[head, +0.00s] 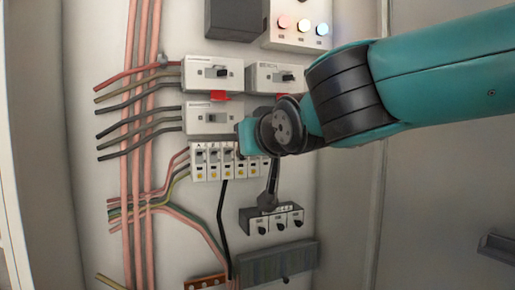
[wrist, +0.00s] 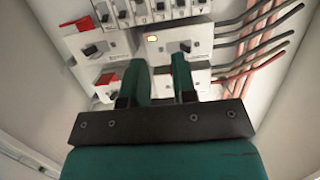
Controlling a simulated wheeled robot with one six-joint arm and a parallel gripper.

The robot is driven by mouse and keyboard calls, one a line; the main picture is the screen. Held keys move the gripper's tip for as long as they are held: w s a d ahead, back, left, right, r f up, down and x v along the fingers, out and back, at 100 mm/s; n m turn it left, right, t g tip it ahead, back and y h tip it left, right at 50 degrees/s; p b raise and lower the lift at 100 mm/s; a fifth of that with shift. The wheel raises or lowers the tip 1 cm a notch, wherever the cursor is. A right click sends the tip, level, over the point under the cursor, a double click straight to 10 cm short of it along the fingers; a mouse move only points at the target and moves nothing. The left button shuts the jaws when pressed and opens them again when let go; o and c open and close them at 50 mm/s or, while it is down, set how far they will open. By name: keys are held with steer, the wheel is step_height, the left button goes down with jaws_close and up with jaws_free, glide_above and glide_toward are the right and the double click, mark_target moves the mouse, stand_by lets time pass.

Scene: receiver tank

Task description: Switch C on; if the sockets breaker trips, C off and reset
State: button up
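A row of narrow white breakers (head: 214,163) with yellow buttons sits mid-panel in the head view; my wrist covers its right end. I read an A at its left end; I cannot pick out C surely. The row also shows at the top of the wrist view (wrist: 150,10). Below it there, a wide white breaker (wrist: 175,42) has a dark toggle and an amber-lit window; it also shows in the head view (head: 200,118). I cannot tell which is the sockets breaker. My gripper (wrist: 163,62) is open and empty, its fingers apart before the panel; my wrist hides it in the head view.
Two more wide breakers, at upper left (head: 205,76) and upper right (head: 262,78), have red tags nearby. Red, white and blue lamps (head: 303,25) glow at the top. A small switch box (head: 258,225) hangs below. Cables (head: 140,100) run down the left side.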

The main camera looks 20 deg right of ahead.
steer(key=shift+v, duration=1.15)
steer(key=s+a+f+n+g+y+p, duration=0.35)
steer(key=s+f+g, duration=0.5)
steer(key=f, duration=0.45)
steer(key=s+f+n+g+p, duration=0.1)
steer(key=s+f+g, duration=0.1)
steer(key=s, duration=0.4)
steer(key=s+a+f+n+g+p, duration=0.1)
steer(key=s+f+n+g, duration=0.1)
steer(key=s+g, duration=0.2)
steer(key=s, duration=0.3)
steer(key=shift+s+g+y, duration=0.2)
steer(key=shift+g+y, duration=0.15)
steer(key=shift+n, duration=0.25)
steer(key=shift+c, duration=0.8)
